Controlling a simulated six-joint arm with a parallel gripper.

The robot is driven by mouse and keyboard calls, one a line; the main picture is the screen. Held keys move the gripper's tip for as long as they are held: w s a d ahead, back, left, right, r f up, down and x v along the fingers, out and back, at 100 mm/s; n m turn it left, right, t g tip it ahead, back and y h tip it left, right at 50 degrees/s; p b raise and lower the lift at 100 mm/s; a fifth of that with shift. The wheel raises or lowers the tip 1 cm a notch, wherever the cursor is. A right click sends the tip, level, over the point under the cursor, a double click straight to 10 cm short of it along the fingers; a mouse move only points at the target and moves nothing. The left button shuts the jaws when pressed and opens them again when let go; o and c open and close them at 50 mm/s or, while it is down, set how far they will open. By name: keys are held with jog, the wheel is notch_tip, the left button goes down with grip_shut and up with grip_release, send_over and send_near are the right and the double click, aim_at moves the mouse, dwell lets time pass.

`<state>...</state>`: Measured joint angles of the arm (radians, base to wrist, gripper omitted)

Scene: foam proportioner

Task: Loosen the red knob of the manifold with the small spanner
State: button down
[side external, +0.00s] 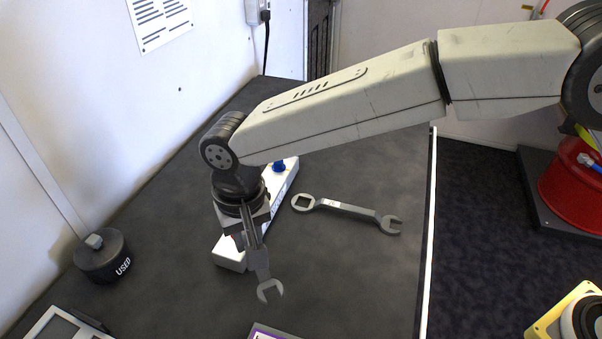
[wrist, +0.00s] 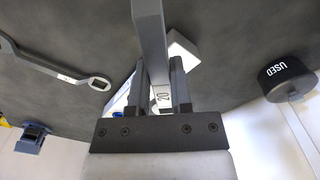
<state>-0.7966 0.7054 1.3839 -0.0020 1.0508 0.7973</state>
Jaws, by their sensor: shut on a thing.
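My gripper (side external: 250,232) is shut on a grey spanner (side external: 262,270), whose open jaw points down toward the table. In the wrist view the spanner (wrist: 151,35) is clamped between the two fingers of my gripper (wrist: 161,82) and carries the mark 20. It looks like the smaller of the two spanners. The manifold, a white block (side external: 231,254), lies behind my gripper, with a blue knob (side external: 279,167) near its far end. Its white body also shows in the wrist view (wrist: 183,48), partly covered by the spanner and fingers. I see no red knob; my wrist hides the block's middle.
A longer grey spanner (side external: 345,208) lies on the dark table right of the manifold. A black round container marked USED (side external: 103,260) stands at the left by the wall. Trays sit at the near edge. The table's front right is clear.

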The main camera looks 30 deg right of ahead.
jog(key=shift+f, duration=2.8)
jog(key=shift+w+d+n, duration=0.1)
jog(key=shift+d+n, duration=0.85)
jog(key=shift+n, duration=0.35)
jog(key=shift+w+d+r+n, duration=0.1)
jog(key=shift+w+d+n, duration=0.15)
jog(key=shift+d+n, duration=0.5)
jog(key=shift+w+d+n, duration=0.25)
jog(key=shift+d+n, duration=0.15)
jog(key=shift+n, duration=0.55)
jog(key=shift+w+d+n, duration=0.35)
jog(key=shift+d+n, duration=0.05)
jog(key=shift+n, duration=0.35)
jog(key=shift+w+d+n, duration=0.35)
jog(key=shift+d+n, duration=0.05)
jog(key=shift+n, duration=0.35)
jog(key=shift+w+d+n, duration=0.35)
jog(key=shift+w+n, duration=0.15)
jog(key=shift+n, duration=0.4)
jog(key=shift+w+d+n, duration=0.3)
jog(key=shift+w+n, duration=0.15)
jog(key=shift+n, duration=0.45)
jog(key=shift+s+m, duration=0.2)
jog(key=shift+m, duration=0.1)
jog(key=shift+s+a+m, duration=0.3)
jog(key=shift+s+m, duration=0.1)
jog(key=shift+m, duration=0.2)
jog(key=shift+r, duration=2.9)
